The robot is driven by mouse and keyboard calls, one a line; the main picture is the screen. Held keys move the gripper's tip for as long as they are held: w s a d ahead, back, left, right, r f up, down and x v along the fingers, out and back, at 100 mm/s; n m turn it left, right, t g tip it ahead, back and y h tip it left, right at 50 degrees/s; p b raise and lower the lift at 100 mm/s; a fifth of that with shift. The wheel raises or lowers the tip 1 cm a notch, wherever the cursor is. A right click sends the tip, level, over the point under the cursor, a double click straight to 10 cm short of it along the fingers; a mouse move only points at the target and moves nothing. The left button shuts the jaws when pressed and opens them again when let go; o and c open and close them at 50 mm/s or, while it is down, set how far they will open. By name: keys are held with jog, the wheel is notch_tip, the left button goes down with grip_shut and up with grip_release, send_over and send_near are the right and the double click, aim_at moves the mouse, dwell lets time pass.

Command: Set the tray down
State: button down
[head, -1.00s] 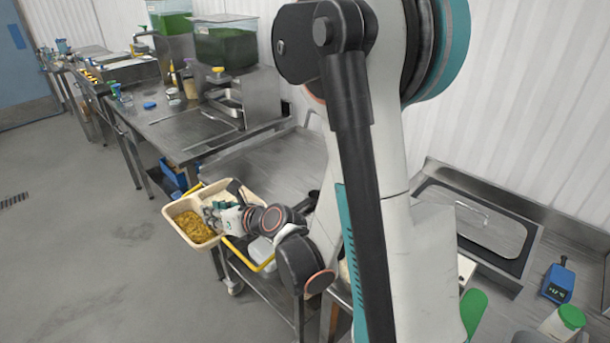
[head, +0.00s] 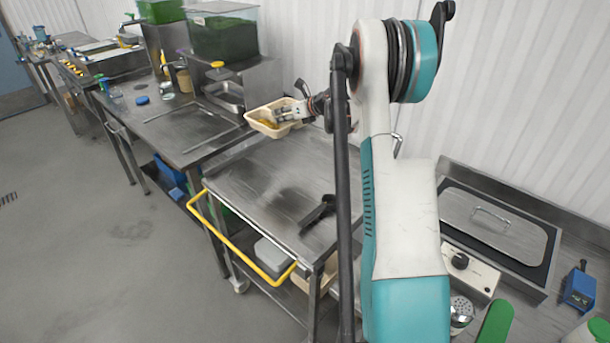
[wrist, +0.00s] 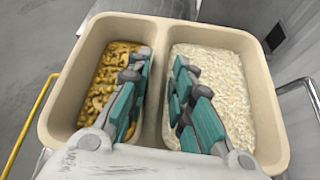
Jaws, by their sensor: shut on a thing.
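The tray (wrist: 258,82) is a beige container with two compartments. In the wrist view a yellow-brown food (wrist: 108,72) fills the left compartment and white rice (wrist: 222,75) the right one. My gripper (wrist: 163,68) has its teal-padded fingers on either side of the divider and is shut on it. In the head view the tray (head: 259,124) is held near the far end of the steel cart, close to the wall. I cannot tell whether its underside touches a surface.
The steel cart top (head: 258,182) is mostly bare, with a black object (head: 318,213) near its right side. A yellow handle (head: 236,247) runs along its front. The steel bench (head: 165,135) with a steel pan (head: 228,94) stands to the left.

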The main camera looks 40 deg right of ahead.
jog(key=shift+d, duration=0.5)
notch_tip(320, 180, down, 20)
jog(key=b, duration=0.4)
jog(key=shift+r, duration=0.1)
jog(key=c, duration=1.4)
grip_release()
jog(key=p+v, duration=0.1)
jog(key=v, duration=1.1)
jog(key=shift+p, duration=0.4)
jog(key=shift+r, duration=0.1)
